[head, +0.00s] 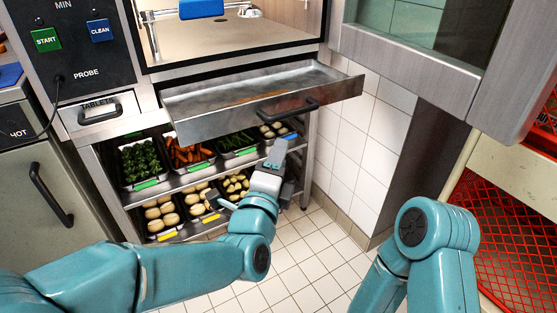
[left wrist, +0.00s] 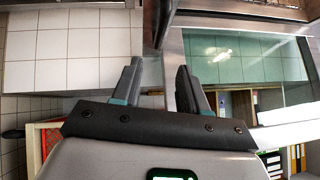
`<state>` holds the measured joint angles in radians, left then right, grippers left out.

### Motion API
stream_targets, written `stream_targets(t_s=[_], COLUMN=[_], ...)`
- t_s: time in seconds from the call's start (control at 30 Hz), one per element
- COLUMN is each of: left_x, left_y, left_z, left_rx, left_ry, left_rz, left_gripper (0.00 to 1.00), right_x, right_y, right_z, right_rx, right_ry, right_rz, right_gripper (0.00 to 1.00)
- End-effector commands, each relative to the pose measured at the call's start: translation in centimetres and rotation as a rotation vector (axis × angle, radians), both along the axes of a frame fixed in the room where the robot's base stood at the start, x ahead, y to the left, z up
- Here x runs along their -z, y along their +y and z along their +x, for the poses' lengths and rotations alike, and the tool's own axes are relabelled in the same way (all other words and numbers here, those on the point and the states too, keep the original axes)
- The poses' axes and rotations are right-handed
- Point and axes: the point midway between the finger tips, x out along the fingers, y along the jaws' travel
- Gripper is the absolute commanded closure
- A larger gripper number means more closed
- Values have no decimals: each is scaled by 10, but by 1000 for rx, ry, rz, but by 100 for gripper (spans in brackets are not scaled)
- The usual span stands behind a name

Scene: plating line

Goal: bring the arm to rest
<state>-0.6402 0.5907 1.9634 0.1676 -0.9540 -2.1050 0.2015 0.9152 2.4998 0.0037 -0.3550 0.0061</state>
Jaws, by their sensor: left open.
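My left arm (head: 150,268) comes in from the left, bent at the elbow. My left gripper (head: 283,165) is raised in front of the lower shelves, just below the pulled-out steel drawer (head: 225,104) and its black handle (head: 289,110). In the left wrist view its two fingers (left wrist: 157,88) stand apart with nothing between them. My right arm (head: 432,232) shows at the lower right, bent. Its gripper is not in view.
Shelves below the drawer hold trays of broccoli (head: 140,163), carrots (head: 190,150) and potatoes (head: 163,214). A control panel (head: 75,42) stands at the left. Red crates (head: 515,215) stand at the right. The tiled floor (head: 310,255) in the middle is clear.

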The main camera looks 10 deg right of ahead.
Motion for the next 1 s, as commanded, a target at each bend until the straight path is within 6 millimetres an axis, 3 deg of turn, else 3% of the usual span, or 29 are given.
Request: stream_targets(t_s=[0.27,0.37,0.43,0.5,0.6,0.73,0.87,0.97,1.0], left_x=[2,16,41,81,149,242,330,389,409], left_y=[4,28,58,95,148,205,248,268,272], left_z=[4,21,41,57,63,44,-6,-63,-90], left_rx=[-8,-58,-117,-181,-254,-320,-403,-506,-563], left_ry=[3,30,71,142,272,526,849,1132,1253], left_rz=[0,5,17,42,85,38,-144,-367,-477], left_gripper=[57,57,57,57,57,57,57,57,57], right_x=[0,0,0,0,0,0,0,0,0], right_y=[0,0,0,0,0,0,0,0,0], right_z=[0,0,0,0,0,0,0,0,0], right_rx=[0,0,0,0,0,0,0,0,0], right_ry=[0,0,0,0,0,0,0,0,0], right_rz=[0,0,0,0,0,0,0,0,0], right_gripper=[100,100,100,100,100,100,100,100,100])
